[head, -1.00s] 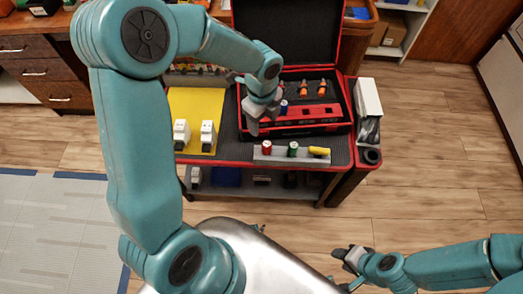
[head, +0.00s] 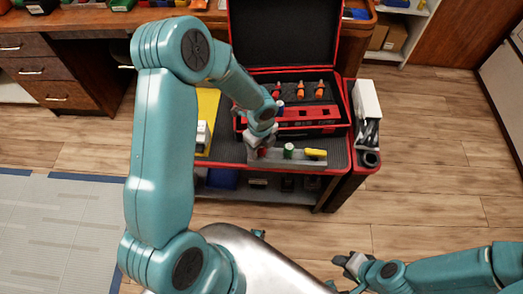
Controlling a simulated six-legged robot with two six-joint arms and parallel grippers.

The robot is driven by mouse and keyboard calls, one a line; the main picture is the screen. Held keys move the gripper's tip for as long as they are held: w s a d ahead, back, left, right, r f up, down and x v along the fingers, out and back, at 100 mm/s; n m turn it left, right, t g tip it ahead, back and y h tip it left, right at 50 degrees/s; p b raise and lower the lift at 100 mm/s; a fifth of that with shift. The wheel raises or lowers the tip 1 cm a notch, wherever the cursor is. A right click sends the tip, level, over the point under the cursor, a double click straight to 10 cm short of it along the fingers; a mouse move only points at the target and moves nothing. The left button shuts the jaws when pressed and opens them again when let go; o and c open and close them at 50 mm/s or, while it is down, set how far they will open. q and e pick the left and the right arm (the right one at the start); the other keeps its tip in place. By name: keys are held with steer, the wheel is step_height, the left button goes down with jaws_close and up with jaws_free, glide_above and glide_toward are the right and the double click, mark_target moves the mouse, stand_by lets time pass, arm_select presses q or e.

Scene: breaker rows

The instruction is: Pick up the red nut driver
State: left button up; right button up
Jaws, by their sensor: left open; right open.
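The red nut driver (head: 264,151) stands at the left end of a grey rack (head: 300,161) on the cart's near edge in the head view. It is mostly hidden by my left gripper, with only a little red showing. My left gripper (head: 259,146) is open and right at the red driver, pointing down. I cannot tell whether its fingers are around the driver. A green-topped driver (head: 289,150) and a yellow one (head: 315,153) sit farther right in the rack. My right gripper (head: 347,266) is open and empty, low at the right, away from the cart.
An open black and red case (head: 318,118) with orange-handled tools lies behind the rack. A yellow mat (head: 207,103) with white breakers is left, partly hidden by my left arm. A white box (head: 366,103) stands at the cart's right side. The floor right of the cart is clear.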

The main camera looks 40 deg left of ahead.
arm_select(q)
steer(key=shift+f, duration=0.5)
steer(key=c, duration=1.2)
steer(key=shift+o, duration=0.2)
steer(key=shift+r, duration=0.2)
